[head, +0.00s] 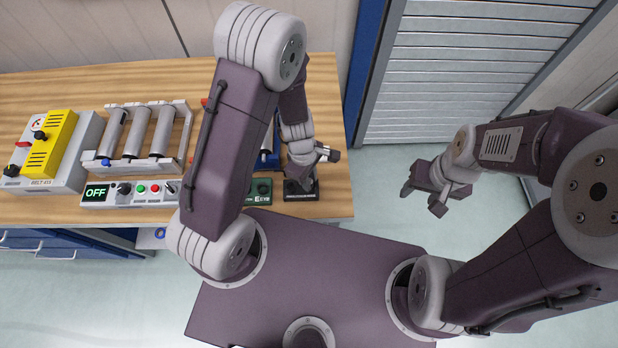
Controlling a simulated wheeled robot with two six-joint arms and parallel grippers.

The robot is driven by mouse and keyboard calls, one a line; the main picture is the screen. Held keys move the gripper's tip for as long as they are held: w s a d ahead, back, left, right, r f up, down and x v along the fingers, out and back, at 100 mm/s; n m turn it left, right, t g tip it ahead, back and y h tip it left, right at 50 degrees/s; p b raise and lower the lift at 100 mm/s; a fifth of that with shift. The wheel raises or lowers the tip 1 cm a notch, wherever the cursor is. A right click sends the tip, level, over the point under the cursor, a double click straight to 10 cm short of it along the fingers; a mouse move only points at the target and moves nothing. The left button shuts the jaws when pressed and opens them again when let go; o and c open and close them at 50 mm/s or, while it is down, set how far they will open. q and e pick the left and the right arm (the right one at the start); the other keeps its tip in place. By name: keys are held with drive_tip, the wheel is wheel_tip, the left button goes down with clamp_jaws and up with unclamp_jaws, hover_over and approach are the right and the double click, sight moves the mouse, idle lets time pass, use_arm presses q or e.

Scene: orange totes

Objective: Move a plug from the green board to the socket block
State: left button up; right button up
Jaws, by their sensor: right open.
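My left gripper (314,172) is over a small black block (302,195) at the table's front right corner. The black block may be the socket block; the gripper covers part of it. I cannot tell whether the jaws are shut or touch the block. A dark green board (263,187) lies just left of the black block, partly hidden by my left arm. I cannot make out a plug; one may be hidden by the arm or gripper. My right gripper (424,199) is open and empty, away from the table over the floor on the right.
The wooden table (50,95) holds a yellow and grey machine (52,145), a roller conveyor (137,133) and a control panel reading OFF (128,192). A blue object (268,160) is behind the green board. A blue-framed shutter (470,75) stands behind. Floor right of the table is clear.

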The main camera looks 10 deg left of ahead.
use_arm(q)
drive_tip(key=o, duration=0.4)
drive_tip(key=shift+o, duration=0.2)
drive_tip(key=r+p, duration=0.1)
drive_tip(key=r, duration=0.1)
drive_tip(key=r+p, duration=0.1)
drive_tip(key=r, duration=0.2)
drive_tip(key=a+r+p, duration=0.1)
drive_tip(key=r+p, duration=0.1)
drive_tip(key=r, duration=0.1)
drive_tip(key=shift+w+r, duration=0.15)
drive_tip(key=shift+r, duration=0.35)
